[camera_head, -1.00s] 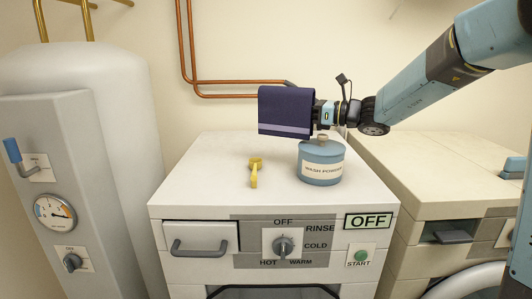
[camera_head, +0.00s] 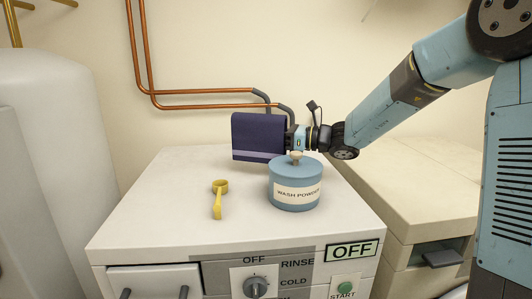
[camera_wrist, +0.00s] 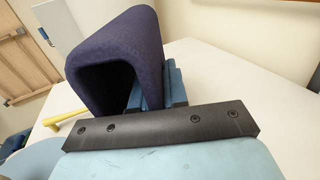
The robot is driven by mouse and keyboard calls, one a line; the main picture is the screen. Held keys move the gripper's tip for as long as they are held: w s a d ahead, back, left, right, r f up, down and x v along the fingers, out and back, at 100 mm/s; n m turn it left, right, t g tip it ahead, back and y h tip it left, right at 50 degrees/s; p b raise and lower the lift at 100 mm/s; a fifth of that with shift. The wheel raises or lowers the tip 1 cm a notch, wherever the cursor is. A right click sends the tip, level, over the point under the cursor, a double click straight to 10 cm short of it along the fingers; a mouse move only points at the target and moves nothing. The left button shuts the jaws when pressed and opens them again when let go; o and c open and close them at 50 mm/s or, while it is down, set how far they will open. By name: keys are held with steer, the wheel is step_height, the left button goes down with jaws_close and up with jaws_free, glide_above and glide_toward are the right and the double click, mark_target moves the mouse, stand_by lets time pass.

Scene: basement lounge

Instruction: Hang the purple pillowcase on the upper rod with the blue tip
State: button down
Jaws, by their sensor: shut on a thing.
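The purple pillowcase (camera_head: 258,134) is a dark, folded cloth with a paler band along its lower edge. My gripper (camera_head: 292,138) is shut on its right side and holds it above the back of the white washing machine. In the wrist view the pillowcase (camera_wrist: 115,55) hangs as an open fold, with the blue fingers (camera_wrist: 158,90) gripping one side of it. No upper rod with a blue tip shows in the current views.
A blue wash powder jar (camera_head: 296,186) and a yellow scoop (camera_head: 219,198) stand on the washing machine (camera_head: 150,215). Copper pipes (camera_head: 200,91) run along the wall behind. A white tank (camera_head: 50,150) is at left, a second machine (camera_head: 425,185) at right.

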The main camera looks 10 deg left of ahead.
mark_target(270, 149)
steer(key=shift+f, duration=2.2)
steer(key=c, duration=1.1)
jaws_free()
steer(key=shift+c, duration=0.2)
